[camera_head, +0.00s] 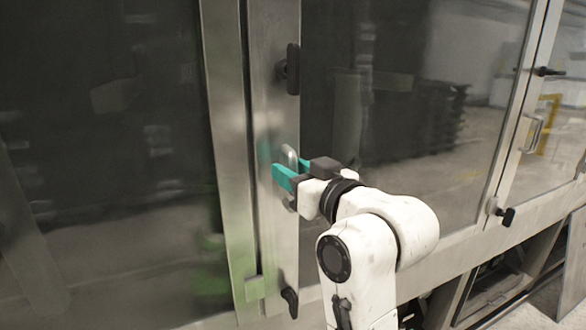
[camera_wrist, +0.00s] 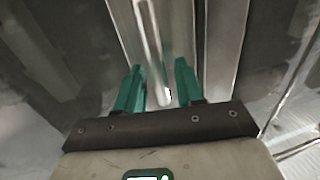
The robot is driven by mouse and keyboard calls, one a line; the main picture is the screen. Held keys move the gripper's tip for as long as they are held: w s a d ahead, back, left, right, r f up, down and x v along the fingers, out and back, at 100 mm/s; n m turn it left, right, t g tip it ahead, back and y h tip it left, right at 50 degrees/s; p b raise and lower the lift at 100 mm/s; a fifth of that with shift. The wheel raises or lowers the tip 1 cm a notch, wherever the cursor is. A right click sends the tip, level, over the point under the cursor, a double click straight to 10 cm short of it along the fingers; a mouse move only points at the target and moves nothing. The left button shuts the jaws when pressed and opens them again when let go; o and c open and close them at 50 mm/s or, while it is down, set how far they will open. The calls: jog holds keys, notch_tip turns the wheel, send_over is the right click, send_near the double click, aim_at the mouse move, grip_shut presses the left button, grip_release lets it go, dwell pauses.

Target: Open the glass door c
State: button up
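A glass door (camera_head: 400,120) in a metal frame fills the middle of the head view. No letter shows, so I cannot tell which door is c. A pale upright bar handle (camera_head: 290,156) sits on the metal frame at the left of this glass. My gripper (camera_head: 290,170) has teal fingers, one on each side of the handle. In the wrist view the handle (camera_wrist: 148,35) runs down into the space between the spread fingers (camera_wrist: 160,68). A gap shows beside the bar, so the fingers are not closed on it. The fingers hide part of the handle. The door looks shut.
Black latches sit above (camera_head: 292,69) and below (camera_head: 290,301) the handle on the same frame. Another dark glass panel (camera_head: 100,140) lies to the left. At the right is another framed door with its own handle (camera_head: 532,134) and black latches (camera_head: 506,214).

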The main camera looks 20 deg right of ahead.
jog(key=shift+w, duration=0.15)
jog(key=shift+c, duration=0.2)
grip_shut()
dwell(0.3)
